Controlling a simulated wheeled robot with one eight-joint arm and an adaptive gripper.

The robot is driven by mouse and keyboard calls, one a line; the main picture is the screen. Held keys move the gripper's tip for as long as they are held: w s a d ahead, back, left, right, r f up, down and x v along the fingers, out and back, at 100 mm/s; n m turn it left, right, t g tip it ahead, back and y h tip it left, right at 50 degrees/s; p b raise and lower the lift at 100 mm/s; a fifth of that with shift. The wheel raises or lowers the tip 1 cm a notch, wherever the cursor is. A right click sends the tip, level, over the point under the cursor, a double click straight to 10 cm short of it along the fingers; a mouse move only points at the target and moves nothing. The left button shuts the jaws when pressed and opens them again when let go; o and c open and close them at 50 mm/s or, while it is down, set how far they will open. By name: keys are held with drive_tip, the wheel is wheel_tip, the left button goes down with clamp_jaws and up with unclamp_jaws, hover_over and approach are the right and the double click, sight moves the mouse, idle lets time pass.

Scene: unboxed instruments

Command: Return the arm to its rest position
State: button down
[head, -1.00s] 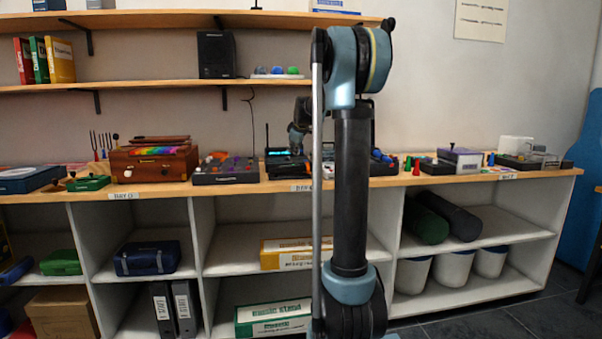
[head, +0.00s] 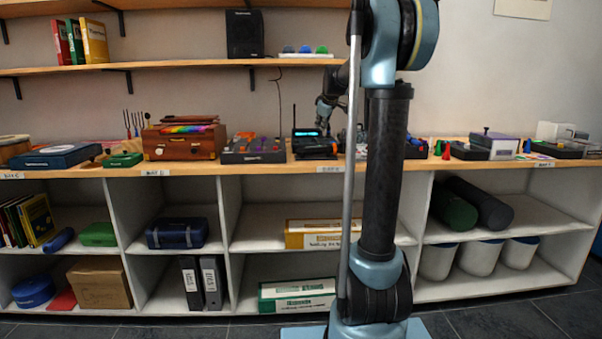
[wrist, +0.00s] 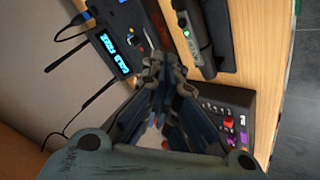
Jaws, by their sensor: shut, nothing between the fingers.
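My arm (head: 385,170) stands upright in the head view, its upper joint near the top edge, and hides part of the counter. My gripper (head: 322,122) shows small behind it, over the counter beside a black device with a cyan display (head: 309,134). In the wrist view my gripper (wrist: 165,72) has its fingers together with nothing held. The device (wrist: 112,45) lies to the upper left of the fingertips there, with two antennas and a cable. I cannot tell the exact gap between the fingertips and the counter.
The wooden counter (head: 90,172) carries a wooden case (head: 183,143), a tray of coloured items (head: 253,157) and a purple-sided box (head: 494,146). Wall shelves (head: 180,63) hang above. In the wrist view, a dark keypad unit (wrist: 225,118) lies right of the fingers.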

drive_tip(key=s+f+m+g, duration=0.15)
drive_tip(key=s+f, duration=0.25)
drive_tip(key=s, duration=0.6)
drive_tip(key=s+f+m+g, duration=0.15)
drive_tip(key=s+f, duration=0.25)
drive_tip(key=s, duration=0.6)
drive_tip(key=s+f+m, duration=0.2)
drive_tip(key=s+f, duration=0.2)
drive_tip(key=s, duration=0.6)
drive_tip(key=s+f+m+g, duration=0.1)
drive_tip(key=s+f+m, duration=0.2)
drive_tip(key=s+f, duration=0.6)
drive_tip(key=s+d+f+m+g+h, duration=0.1)
drive_tip(key=s+f+m+g, duration=0.1)
drive_tip(key=s+f, duration=0.7)
drive_tip(key=s, duration=0.5)
drive_tip(key=shift+d+m, duration=0.3)
drive_tip(key=shift+m, duration=0.1)
